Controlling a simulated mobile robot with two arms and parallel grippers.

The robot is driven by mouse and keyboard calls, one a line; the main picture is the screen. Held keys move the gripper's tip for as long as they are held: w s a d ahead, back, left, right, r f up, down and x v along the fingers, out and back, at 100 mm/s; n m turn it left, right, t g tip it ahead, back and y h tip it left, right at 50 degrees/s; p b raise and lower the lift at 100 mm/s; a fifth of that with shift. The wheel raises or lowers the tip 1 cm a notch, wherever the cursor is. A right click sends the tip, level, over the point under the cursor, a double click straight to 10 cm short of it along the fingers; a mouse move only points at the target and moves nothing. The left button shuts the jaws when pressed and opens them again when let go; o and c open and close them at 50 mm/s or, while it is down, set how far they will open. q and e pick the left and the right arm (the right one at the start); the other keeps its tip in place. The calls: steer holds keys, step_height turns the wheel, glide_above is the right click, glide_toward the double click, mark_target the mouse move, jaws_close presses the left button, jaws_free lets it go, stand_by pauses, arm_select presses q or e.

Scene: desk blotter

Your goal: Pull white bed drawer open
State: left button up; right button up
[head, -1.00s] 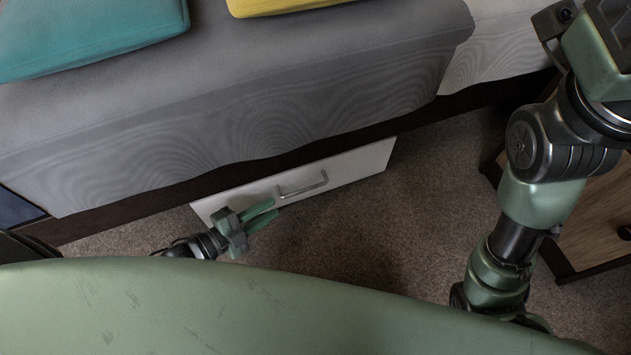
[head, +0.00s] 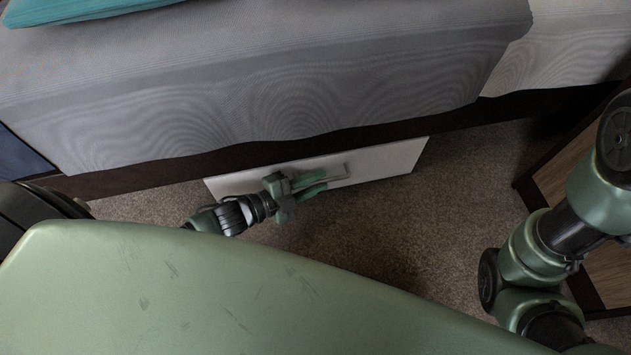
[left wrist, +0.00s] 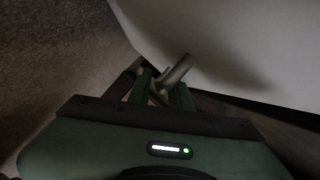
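The white drawer (head: 385,160) sits low under the dark bed frame, its bar handle (head: 338,176) on the front. My left gripper (head: 314,182) is at the left part of the handle, its green fingers apart. In the left wrist view, the metal handle (left wrist: 176,72) comes in between the two fingertips (left wrist: 162,86), close to the pale drawer front (left wrist: 235,45). I cannot tell whether the fingers touch it. My right arm shows at the right, but its gripper is out of the picture.
The bed with its grey cover (head: 270,80) rises above the drawer. A wooden cabinet (head: 555,175) stands at the right. Brown carpet (head: 430,230) in front of the drawer is clear.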

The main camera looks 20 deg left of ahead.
arm_select(q)
jaws_close()
stand_by(1.3)
